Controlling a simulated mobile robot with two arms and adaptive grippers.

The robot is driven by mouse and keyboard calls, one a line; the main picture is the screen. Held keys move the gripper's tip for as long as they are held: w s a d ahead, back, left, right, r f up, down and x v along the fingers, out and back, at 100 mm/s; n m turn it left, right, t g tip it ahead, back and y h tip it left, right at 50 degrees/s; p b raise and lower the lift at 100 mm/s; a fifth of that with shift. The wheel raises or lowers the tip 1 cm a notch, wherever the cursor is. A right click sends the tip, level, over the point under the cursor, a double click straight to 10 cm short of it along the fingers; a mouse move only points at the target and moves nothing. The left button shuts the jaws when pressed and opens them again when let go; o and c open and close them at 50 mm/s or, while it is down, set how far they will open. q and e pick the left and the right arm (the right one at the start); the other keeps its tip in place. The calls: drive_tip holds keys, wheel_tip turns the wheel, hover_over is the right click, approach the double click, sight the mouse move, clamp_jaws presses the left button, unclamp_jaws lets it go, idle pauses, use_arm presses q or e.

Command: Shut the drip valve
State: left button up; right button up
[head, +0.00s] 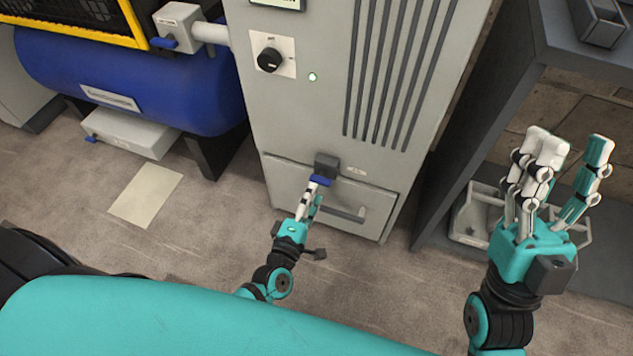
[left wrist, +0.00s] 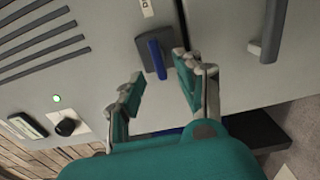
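A dark grey valve block (head: 327,164) with a blue lever (head: 320,180) sits on the lower front of the grey cabinet, just above a drawer-like panel. In the left wrist view the blue lever (left wrist: 157,58) stands out from its dark block. My left gripper (head: 311,189) is close in front of the lever; in the left wrist view its fingers (left wrist: 156,80) are apart with nothing between them, and the lever lies just beyond the tips. Contact cannot be told. My right gripper (head: 572,140) is open and empty, at the right. The label beside the valve is unreadable.
Other blue levers are on the pipe valve (head: 165,43) and the low white box (head: 90,138) under the blue tank (head: 130,85). The cabinet has a black knob (head: 269,59) and a handle (head: 342,211) below the lever. A dark shelf (head: 430,200) stands right.

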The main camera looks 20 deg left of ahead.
use_arm(q)
drive_tip(key=s, duration=0.6)
drive_tip(key=shift+s, duration=0.4)
drive_tip(key=shift+a, duration=0.1)
